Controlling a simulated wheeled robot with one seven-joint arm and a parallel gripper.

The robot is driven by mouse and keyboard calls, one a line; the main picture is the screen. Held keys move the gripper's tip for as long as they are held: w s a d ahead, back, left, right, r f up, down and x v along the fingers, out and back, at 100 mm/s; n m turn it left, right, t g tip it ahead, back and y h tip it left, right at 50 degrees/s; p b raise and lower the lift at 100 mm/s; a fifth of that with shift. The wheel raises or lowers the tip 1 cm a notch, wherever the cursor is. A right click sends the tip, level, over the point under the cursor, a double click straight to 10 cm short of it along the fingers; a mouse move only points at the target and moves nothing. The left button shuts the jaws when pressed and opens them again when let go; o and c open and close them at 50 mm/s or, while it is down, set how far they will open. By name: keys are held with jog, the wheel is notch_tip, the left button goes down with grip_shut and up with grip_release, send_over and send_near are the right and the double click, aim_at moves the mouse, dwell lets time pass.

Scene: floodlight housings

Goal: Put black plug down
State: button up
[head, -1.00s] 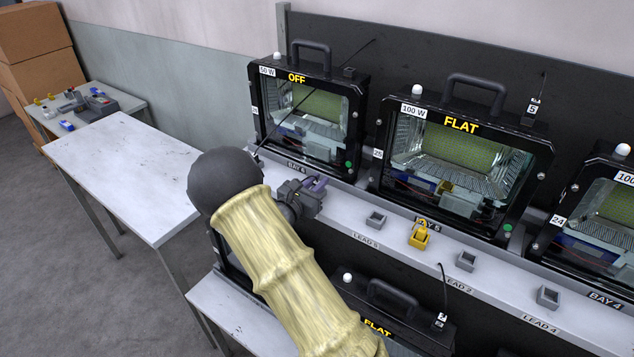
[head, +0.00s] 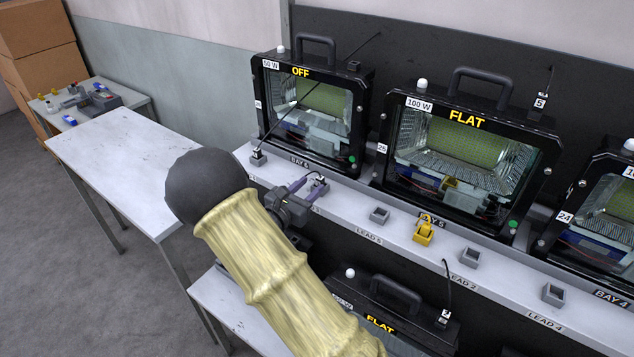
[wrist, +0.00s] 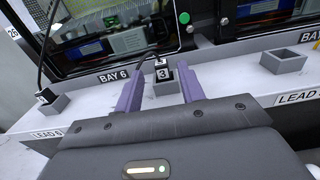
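A black plug (wrist: 162,72) labelled 3 stands upright in a grey holder (wrist: 165,90) on the grey ledge, with a thin dark cable arching from its top. In the head view the plug (head: 319,181) is small beside my fingers. My gripper (wrist: 160,80) is open: its two purple fingers stand on either side of the plug and holder, with gaps visible on both sides. In the head view my gripper (head: 309,184) is partly hidden by my arm. Another black plug (head: 257,154) stands in a holder at the ledge's left end; it also shows in the wrist view (wrist: 42,97).
Floodlight housings stand behind the ledge, including one marked OFF (head: 310,110) and one marked FLAT (head: 465,155). Empty grey holders (head: 379,215) and a yellow plug (head: 424,232) lie to the right. A bare table (head: 125,150) stands left.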

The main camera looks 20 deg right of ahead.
jog(key=v, duration=0.6)
jog(key=shift+s+a+b, duration=0.15)
jog(key=shift+s+b, duration=0.05)
jog(key=shift+b, duration=0.2)
jog(key=s+d+f+m+g+y, duration=0.2)
jog(key=s+d+m+g, duration=0.25)
jog(key=s, duration=0.25)
jog(key=s+d+f+m+g+y, duration=0.2)
jog(key=s+d+m+g, duration=0.1)
jog(key=s+m+g, duration=0.3)
jog(key=s+a+r+m+t+y, duration=0.2)
jog(key=s+a+m+y, duration=0.5)
jog(key=m+y, duration=0.3)
jog(key=shift+s+r+m+y, duration=0.2)
jog(key=shift+r+m+y, duration=0.1)
jog(key=shift+m, duration=2.05)
